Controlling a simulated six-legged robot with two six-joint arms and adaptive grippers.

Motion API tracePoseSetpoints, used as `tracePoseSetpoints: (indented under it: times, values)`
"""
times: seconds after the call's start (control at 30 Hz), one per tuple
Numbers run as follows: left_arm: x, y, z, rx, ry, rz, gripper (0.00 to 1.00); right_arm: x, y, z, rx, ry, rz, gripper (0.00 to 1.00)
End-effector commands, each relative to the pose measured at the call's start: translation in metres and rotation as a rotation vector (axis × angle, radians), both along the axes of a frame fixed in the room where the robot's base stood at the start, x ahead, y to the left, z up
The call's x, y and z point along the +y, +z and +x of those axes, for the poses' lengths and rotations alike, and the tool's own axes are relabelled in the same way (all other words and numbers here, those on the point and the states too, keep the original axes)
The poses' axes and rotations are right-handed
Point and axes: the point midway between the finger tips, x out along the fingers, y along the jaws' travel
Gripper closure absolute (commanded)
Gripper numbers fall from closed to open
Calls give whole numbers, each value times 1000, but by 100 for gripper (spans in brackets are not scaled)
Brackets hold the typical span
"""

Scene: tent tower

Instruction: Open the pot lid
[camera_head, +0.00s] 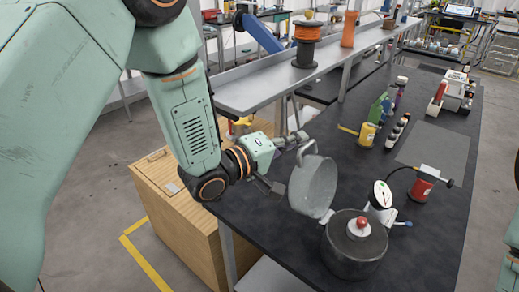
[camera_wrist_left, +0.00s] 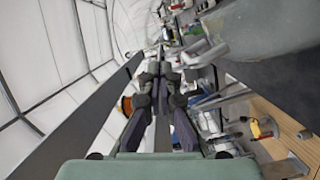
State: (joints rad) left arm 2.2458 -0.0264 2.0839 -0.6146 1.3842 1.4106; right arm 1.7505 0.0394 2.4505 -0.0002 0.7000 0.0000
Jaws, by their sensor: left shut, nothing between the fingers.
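A dark round pot (camera_head: 340,261) with a flat dark lid (camera_head: 343,230) and a red knob (camera_head: 362,222) stands on the black table. A grey metal round piece with handles (camera_head: 316,184), either a pan or a lid, is tilted on edge behind and left of it. It also looms at the upper right of the left wrist view (camera_wrist_left: 268,28). My left gripper (camera_head: 300,143) is shut and empty near the grey piece's upper handle; whether they touch is unclear. Its fingers show in the left wrist view (camera_wrist_left: 164,72). My right gripper is not in view.
A white dial gauge (camera_head: 382,194) stands close behind the pot. A red canister (camera_head: 423,184), a yellow can (camera_head: 367,134) and small bottles (camera_head: 397,132) stand farther back. A raised shelf (camera_head: 290,88) runs along the left. A wooden cabinet (camera_head: 185,215) stands left of the table.

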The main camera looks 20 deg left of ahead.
Motion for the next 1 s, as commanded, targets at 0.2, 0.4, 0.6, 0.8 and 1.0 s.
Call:
tracePoseSetpoints:
  times: [0.2, 0.4, 0.6, 0.8, 1.0]
  values:
    - [19, -1, -30, 2, 4, -6, 100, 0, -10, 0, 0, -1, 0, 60]
    - [33, 2, -51, 0, 3, -5, 100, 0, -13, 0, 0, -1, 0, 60]
    - [43, 3, -64, 2, 2, -2, 100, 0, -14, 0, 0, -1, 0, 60]
    - [48, 4, -70, -2, -2, 0, 100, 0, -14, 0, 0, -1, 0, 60]
    - [55, -12, -69, -40, 12, 180, 100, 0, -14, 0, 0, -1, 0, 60]
